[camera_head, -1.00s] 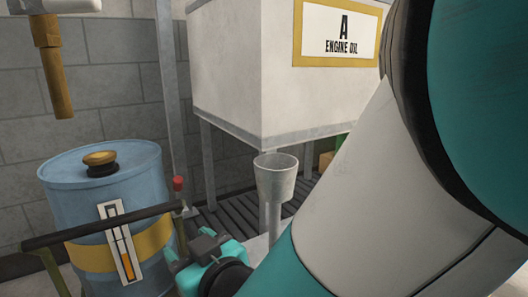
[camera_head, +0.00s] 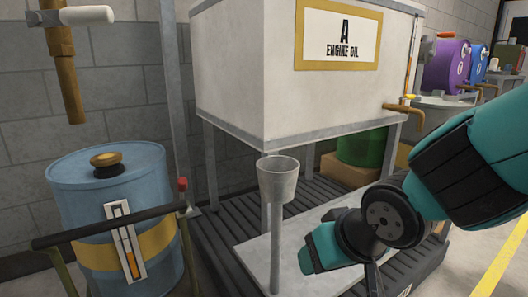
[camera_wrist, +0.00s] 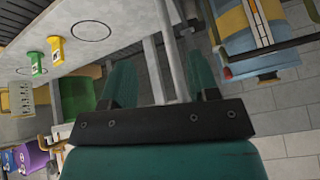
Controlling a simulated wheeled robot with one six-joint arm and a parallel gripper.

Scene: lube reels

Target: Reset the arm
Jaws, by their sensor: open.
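My gripper (camera_wrist: 160,72) shows in the wrist view as two teal fingers set wide apart on a dark crossbar, with nothing held between them. In the head view my arm comes in from the right edge and bends at dark joints above the pale plate. The fingers cannot be made out clearly there. The arm stands right of the grey funnel (camera_head: 277,180) and in front of the white engine oil tank (camera_head: 250,75), apart from both as far as I can tell.
A blue drum (camera_head: 112,205) with a gauge stands at left behind a dark handle bar (camera_head: 110,227). A tap (camera_head: 65,60) hangs above it. A pale plate (camera_head: 268,248) lies on a dark slatted pallet (camera_head: 222,238). Purple (camera_head: 445,66) and blue (camera_head: 480,60) drums stand back right.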

